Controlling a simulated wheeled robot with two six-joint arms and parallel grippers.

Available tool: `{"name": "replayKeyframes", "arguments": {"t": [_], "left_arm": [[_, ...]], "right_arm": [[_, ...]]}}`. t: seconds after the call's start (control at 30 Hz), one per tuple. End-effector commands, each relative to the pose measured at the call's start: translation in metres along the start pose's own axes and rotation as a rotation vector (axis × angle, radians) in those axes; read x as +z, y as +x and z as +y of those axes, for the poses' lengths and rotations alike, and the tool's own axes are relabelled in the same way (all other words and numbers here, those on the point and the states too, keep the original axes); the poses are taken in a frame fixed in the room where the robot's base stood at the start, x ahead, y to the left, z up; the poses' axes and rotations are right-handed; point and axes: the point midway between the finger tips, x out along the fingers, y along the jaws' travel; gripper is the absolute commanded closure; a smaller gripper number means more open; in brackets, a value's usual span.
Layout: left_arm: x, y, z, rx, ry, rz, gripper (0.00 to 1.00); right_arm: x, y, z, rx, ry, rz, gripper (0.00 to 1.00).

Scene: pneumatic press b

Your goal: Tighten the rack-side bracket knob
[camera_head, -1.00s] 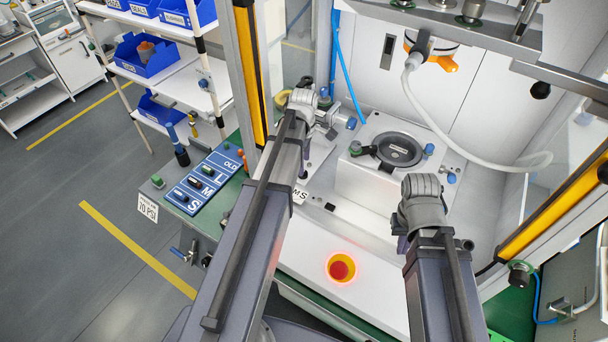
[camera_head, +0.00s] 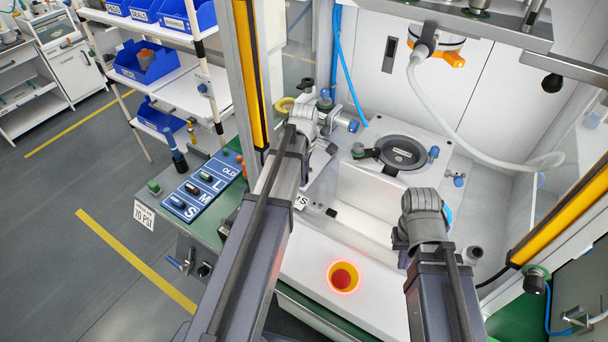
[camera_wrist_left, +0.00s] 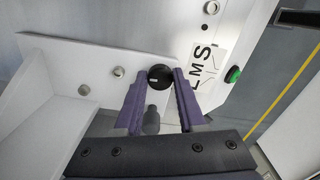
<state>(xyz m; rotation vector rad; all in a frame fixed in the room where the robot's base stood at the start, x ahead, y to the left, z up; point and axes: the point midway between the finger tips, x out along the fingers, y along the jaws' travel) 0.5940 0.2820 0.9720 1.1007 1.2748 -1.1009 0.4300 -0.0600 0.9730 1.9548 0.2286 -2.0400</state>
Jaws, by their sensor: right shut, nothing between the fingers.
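A round black knob (camera_wrist_left: 160,76) sits on a white bracket plate in the left wrist view, beside the L M S label (camera_wrist_left: 207,65). My left gripper (camera_wrist_left: 162,75) is open, with its two purple fingers on either side of the knob. I cannot tell whether they touch it. In the head view my left wrist (camera_head: 305,118) hides the knob and most of the fingers. My right arm's wrist (camera_head: 421,202) hangs over the right of the white press bed. The right gripper is mostly hidden under it and is shut, with nothing held.
The press has a round black disc (camera_head: 401,153) on a white block behind my arms. A glowing red button (camera_head: 343,277) is between the arms in front. Yellow-black posts stand at both sides.

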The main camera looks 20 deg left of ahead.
Motion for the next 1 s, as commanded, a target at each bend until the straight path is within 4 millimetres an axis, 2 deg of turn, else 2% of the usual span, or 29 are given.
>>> {"name": "replayKeyframes", "arguments": {"t": [0.03, 0.3, 0.67, 1.0], "left_arm": [[0.0, 0.0, 0.0, 0.0, 0.0, 0.0, 0.72], [0.0, 0.0, 0.0, 0.0, 0.0, 0.0, 1.0], [0.0, 0.0001, -0.0001, 0.0, 0.022, 0.0, 1.0], [-0.0001, 0.0, -0.0005, 0.0, 0.229, 0.0, 1.0]], "right_arm": [[0.0, 0.0, 0.0, 0.0, 0.0, 0.0, 1.0], [0.0, 0.0, 0.0, 0.0, 0.0, 0.0, 1.0], [0.0, 0.0001, 0.0, 0.0, 0.0, 0.0, 1.0], [0.0, 0.0, 0.0, 0.0, 0.0, 0.0, 1.0]]}}
